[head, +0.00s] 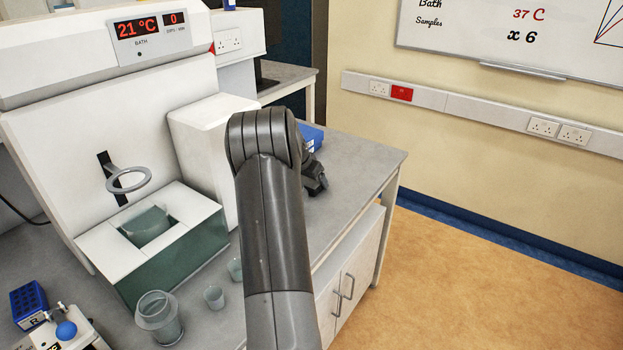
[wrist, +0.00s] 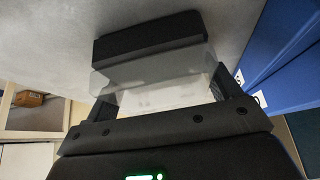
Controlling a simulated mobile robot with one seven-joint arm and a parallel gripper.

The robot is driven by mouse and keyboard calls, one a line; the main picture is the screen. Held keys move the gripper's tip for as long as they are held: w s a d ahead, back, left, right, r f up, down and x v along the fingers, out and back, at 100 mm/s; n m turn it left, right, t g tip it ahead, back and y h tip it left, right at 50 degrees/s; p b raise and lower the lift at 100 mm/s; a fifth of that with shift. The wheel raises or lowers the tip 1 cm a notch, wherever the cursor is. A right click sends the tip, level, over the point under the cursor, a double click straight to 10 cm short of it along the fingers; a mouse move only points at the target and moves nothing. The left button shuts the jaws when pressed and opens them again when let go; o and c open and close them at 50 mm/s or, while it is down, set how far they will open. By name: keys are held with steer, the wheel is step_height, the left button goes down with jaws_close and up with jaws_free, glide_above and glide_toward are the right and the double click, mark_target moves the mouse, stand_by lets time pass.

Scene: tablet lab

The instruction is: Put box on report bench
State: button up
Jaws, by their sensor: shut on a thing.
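My gripper (wrist: 165,92) is shut on a box (wrist: 165,72) in the wrist view. In the head view my gripper (head: 315,178) shows only in part, over the grey bench (head: 357,160) beyond my arm. The held box is hidden there by my arm.
A blue container (head: 312,137) stands on the bench close behind my gripper; blue labelled surfaces (wrist: 285,45) are close at right in the wrist view. The water bath (head: 165,245) and glass beakers (head: 213,297) stand left of my arm. The bench's right end looks clear.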

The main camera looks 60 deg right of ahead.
steer(key=o, duration=0.9)
steer(key=v, duration=1.2)
steer(key=shift+s+r, duration=0.1)
